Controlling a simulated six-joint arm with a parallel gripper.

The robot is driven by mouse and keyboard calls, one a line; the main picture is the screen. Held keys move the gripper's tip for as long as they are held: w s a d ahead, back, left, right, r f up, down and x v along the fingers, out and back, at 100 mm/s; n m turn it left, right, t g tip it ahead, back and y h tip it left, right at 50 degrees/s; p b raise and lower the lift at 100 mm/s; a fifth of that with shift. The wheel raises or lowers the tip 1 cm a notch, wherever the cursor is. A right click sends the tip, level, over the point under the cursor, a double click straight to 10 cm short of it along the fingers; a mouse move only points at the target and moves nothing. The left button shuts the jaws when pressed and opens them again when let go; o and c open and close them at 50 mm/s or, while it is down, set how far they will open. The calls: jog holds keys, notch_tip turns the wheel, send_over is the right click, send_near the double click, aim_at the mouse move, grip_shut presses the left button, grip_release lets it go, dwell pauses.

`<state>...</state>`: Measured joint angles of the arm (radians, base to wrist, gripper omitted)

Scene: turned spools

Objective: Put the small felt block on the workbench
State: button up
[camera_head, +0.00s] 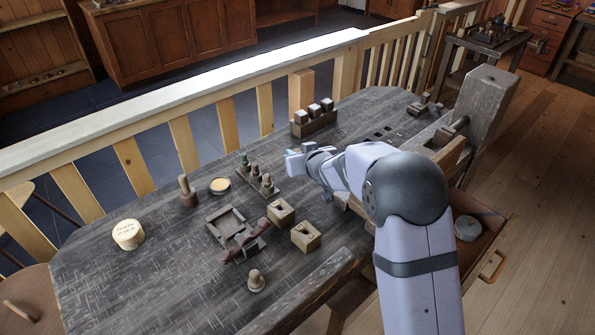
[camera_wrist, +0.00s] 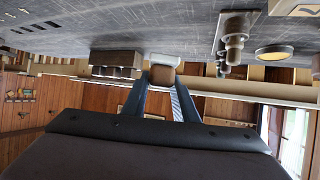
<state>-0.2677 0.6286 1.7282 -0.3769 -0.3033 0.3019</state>
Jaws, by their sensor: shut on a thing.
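My gripper (camera_wrist: 163,88) is shut on the small felt block (camera_wrist: 162,75), which shows a brown end and a pale grey part between the fingertips in the wrist view. In the head view my gripper (camera_head: 296,158) is over the workbench (camera_head: 160,255), right of the middle; the block cannot be made out clearly there. The wrist view is upside down, with the dark bench top (camera_wrist: 150,25) along its upper part. The block appears apart from the bench, though the gap is hard to judge.
A rack of pale-topped blocks (camera_head: 312,122) stands at the back. A spool stand (camera_head: 260,182), an ochre tin (camera_head: 220,185), wooden boxes (camera_head: 306,236), a shallow tray (camera_head: 225,223) and a round lidded tin (camera_head: 128,234) occupy the bench. The front left is mostly clear.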

jog(key=shift+f, duration=3.45)
jog(key=shift+f, duration=0.1)
jog(key=o, duration=1)
jog(key=shift+o, duration=0.2)
jog(key=shift+r+p, duration=0.2)
jog(key=shift+p, duration=0.1)
jog(key=b+v, duration=0.1)
jog(key=v, duration=1.1)
jog(key=shift+b, duration=0.3)
jog(key=shift+s+f, duration=0.1)
jog(key=shift+s, duration=0.05)
